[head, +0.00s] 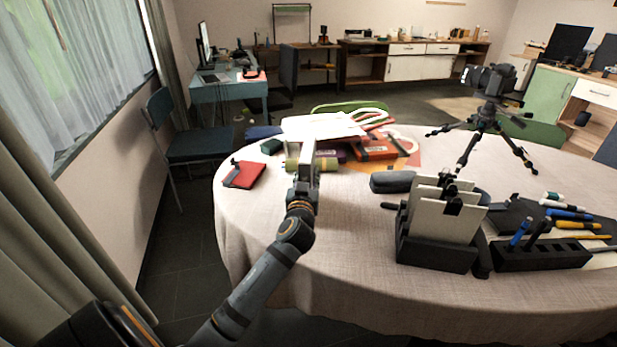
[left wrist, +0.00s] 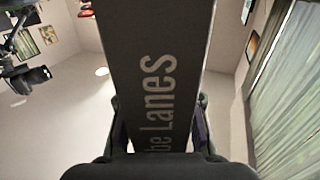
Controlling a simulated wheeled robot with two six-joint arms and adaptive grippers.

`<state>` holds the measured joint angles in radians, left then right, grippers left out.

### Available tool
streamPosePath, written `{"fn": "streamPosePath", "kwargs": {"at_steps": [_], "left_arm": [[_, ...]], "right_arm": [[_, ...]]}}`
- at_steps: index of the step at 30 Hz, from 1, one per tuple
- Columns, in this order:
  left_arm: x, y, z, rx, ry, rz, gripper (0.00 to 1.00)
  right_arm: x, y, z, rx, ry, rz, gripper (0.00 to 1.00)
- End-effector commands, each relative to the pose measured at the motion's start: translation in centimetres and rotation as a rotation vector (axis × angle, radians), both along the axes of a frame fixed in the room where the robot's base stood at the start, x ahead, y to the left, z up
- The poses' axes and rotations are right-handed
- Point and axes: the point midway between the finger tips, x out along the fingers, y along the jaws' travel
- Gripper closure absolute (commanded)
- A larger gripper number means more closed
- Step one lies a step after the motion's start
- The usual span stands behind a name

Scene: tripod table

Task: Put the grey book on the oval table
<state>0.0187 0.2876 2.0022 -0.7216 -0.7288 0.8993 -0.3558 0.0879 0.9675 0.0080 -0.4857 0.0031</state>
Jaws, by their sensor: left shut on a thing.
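The grey book (left wrist: 160,70) fills the middle of the left wrist view as a dark grey slab with pale lettering that reads "be Lanes". My left gripper (left wrist: 158,140) is shut on it, with a finger on each side. In the head view my left gripper (head: 305,180) is above the near left part of the oval table (head: 330,245), which has a pale cloth. I cannot tell from the head view how high the book is above the table. My right gripper is not in view.
A red notebook (head: 243,174) lies at the left edge. An orange box (head: 376,148) and white handles lie behind my gripper. A black holder with white cards (head: 440,222), a pen tray (head: 540,257) and a camera tripod (head: 486,120) stand right. The front left cloth is clear.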

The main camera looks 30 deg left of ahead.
Motion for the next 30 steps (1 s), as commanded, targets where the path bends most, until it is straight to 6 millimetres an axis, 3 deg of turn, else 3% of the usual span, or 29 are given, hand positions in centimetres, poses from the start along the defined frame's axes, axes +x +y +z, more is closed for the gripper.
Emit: {"fn": "streamPosePath", "kwargs": {"at_steps": [3,4,8,19,23,30], "left_arm": [[0.0,0.0,-0.1,0.001,-0.004,-0.001,1.00],[0.0,0.0,-0.2,0.000,0.000,0.000,0.66],[0.0,0.0,-0.2,0.000,0.001,0.000,0.49],[0.0,0.0,0.2,0.000,0.000,0.000,0.48],[-2.1,-1.2,-0.2,-0.004,0.001,-0.003,0.48],[-7.6,-4.0,-0.3,-0.008,0.003,0.000,0.48]], "right_arm": [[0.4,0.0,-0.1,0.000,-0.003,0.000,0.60],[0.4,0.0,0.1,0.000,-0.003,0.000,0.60],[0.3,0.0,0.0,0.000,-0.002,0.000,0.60],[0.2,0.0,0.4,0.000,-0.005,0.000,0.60],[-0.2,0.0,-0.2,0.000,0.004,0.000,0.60],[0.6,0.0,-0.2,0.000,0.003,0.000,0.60]]}}
